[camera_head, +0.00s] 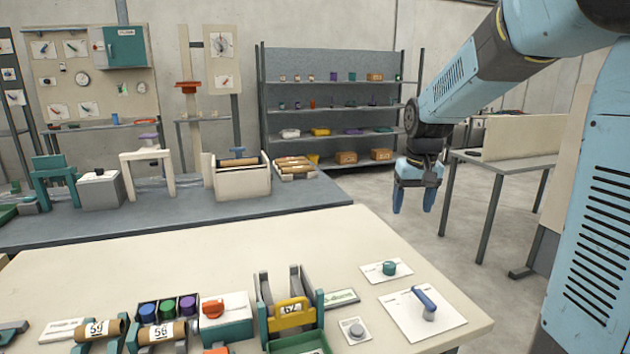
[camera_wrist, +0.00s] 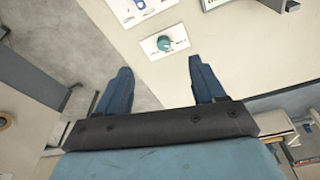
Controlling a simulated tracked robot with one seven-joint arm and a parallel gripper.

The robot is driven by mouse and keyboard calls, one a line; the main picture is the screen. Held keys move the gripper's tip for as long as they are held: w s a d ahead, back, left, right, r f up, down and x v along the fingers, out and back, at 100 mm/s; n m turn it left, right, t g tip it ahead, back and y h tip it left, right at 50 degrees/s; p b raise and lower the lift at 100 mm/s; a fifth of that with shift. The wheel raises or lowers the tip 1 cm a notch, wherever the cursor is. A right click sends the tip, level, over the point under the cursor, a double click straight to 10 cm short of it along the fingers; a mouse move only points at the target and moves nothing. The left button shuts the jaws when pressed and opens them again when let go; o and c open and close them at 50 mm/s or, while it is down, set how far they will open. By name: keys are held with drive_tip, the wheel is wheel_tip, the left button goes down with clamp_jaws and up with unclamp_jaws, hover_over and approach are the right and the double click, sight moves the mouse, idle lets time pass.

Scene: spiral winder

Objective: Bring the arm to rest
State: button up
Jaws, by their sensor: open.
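My gripper (camera_head: 413,200) hangs from my blue arm at the right of the head view, fingers pointing down. It is past the right edge of the cream table (camera_head: 250,245), over the grey floor. In the wrist view my gripper (camera_wrist: 158,82) shows two blue fingers spread apart with nothing between them. Beyond the fingertips in that view lies the cream table (camera_wrist: 225,65) with a teal knob (camera_wrist: 164,43) on a white plate.
On the table stand a blue lever (camera_head: 425,302) on a white plate, a yellow-handled unit (camera_head: 291,312) and cardboard rolls (camera_head: 162,332). A side table (camera_head: 510,163) stands right of my gripper. Shelving (camera_head: 335,60) is behind. Floor between the tables is clear.

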drive_tip(key=s+r+t, duration=0.1)
drive_tip(key=s+r, duration=0.1)
drive_tip(key=s, duration=1)
drive_tip(key=s+r+t, duration=0.2)
drive_tip(key=s+r, duration=0.1)
drive_tip(key=s, duration=0.9)
drive_tip(key=shift+r+m, duration=0.25)
drive_tip(key=shift+m, duration=0.05)
drive_tip(key=shift+s+f+t, duration=0.2)
drive_tip(key=shift+s+t, duration=0.1)
drive_tip(key=shift+s, duration=0.25)
drive_tip(key=shift+c, duration=0.3)
